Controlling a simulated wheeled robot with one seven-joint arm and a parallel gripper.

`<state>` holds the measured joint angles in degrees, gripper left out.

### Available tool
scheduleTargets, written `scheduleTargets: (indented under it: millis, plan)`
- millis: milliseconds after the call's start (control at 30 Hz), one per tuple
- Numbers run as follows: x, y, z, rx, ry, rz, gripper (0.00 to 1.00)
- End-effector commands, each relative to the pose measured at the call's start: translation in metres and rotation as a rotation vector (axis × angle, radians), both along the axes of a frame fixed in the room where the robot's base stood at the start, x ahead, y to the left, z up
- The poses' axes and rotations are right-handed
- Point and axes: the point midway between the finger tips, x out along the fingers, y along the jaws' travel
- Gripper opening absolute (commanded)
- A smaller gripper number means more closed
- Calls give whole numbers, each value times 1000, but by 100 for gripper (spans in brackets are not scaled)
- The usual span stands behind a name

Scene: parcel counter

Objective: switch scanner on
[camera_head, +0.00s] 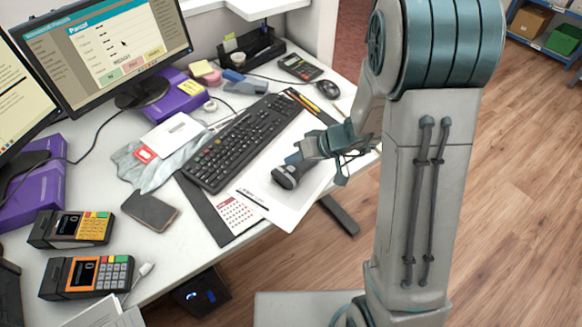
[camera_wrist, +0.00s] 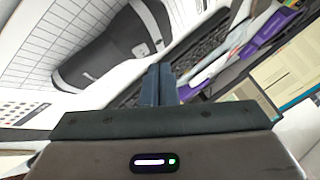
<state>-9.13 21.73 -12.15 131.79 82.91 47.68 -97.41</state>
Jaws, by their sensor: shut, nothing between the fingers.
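The scanner (camera_head: 286,178), a dark hand-held device with a grey part, lies on white paper near the counter's right edge. In the wrist view the scanner (camera_wrist: 105,48) fills the upper left, lying on a printed sheet. My gripper (camera_head: 294,158) is right by the scanner in the head view and partly covers it. In the wrist view my gripper (camera_wrist: 158,85) shows its two blue fingers together with nothing between them, to the right of the scanner. I cannot tell whether the fingers touch it.
A black keyboard (camera_head: 238,138) lies left of the scanner. A monitor (camera_head: 105,45) stands behind. A mouse (camera_head: 328,89) is at the back right.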

Motion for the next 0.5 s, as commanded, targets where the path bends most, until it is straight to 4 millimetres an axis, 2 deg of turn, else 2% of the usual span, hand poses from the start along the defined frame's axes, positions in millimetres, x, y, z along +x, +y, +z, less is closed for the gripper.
scheduleTargets:
  millis: [500]
  plan:
    - [0,0,-5,0,-1,-1,0]
